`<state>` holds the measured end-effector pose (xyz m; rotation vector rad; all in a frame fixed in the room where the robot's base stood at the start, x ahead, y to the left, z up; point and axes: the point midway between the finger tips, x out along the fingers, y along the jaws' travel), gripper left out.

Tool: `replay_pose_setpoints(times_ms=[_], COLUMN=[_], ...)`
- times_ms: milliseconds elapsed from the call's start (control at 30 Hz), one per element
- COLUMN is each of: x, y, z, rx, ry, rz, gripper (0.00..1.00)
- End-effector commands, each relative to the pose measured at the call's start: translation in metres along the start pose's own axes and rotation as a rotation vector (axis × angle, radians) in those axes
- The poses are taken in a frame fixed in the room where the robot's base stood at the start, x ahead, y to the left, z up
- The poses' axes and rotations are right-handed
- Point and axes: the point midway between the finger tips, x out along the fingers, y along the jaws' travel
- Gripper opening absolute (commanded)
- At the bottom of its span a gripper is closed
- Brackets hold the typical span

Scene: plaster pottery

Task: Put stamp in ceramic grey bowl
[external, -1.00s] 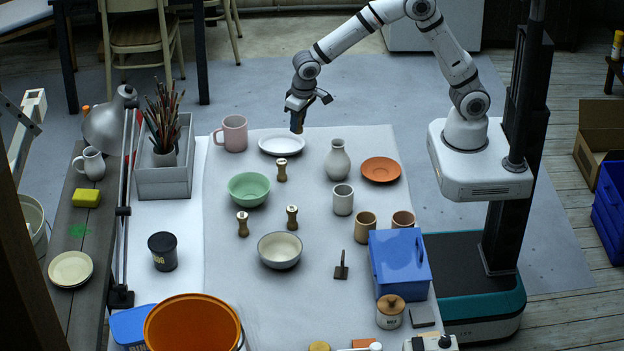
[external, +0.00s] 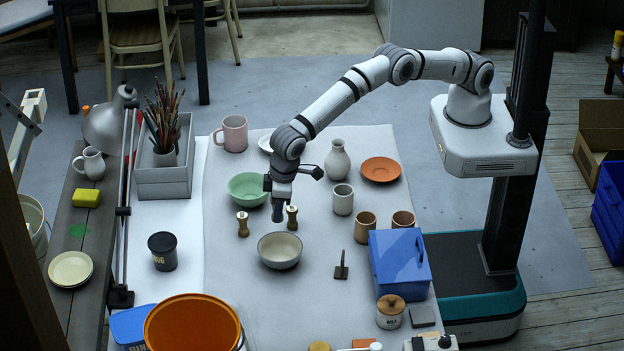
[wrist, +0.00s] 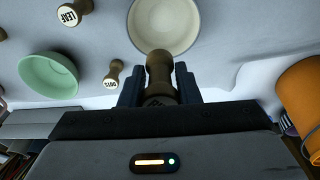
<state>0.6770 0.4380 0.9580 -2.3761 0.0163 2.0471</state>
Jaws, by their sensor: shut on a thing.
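The grey ceramic bowl (external: 280,262) stands on the table, pale and empty inside; it also shows at the top of the wrist view (wrist: 165,22). My gripper (external: 278,216) hangs pointing down just behind the bowl, above table height. It is shut on a wooden stamp (wrist: 160,68), which sits between the fingers in the wrist view; in the external view it is mostly hidden by the fingers. Other stamps stand on the table: one left of the gripper (external: 243,224), and one right beside it (external: 292,218).
A green bowl (external: 246,193) stands close behind-left of my gripper. A white cup (external: 343,200) and vase (external: 338,162) are to the right. A dark tool (external: 341,266) stands right of the grey bowl, and an orange bucket (external: 193,325) is at front left.

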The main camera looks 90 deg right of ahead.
Motion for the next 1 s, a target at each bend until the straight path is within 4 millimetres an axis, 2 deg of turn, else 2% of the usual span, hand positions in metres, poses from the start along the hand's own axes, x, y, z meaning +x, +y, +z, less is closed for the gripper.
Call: replay_pose_setpoints(times_ms=[100,267,1000], x=[0.003,0.017,0.099], y=[-0.008,-0.008,-0.008], z=[0.003,0.005,0.017], rx=[-0.011,-0.011,-0.01], ry=[0.0,-0.001,0.0], rz=[-0.002,-0.001,-0.002], gripper=[0.08,0.08,0.08])
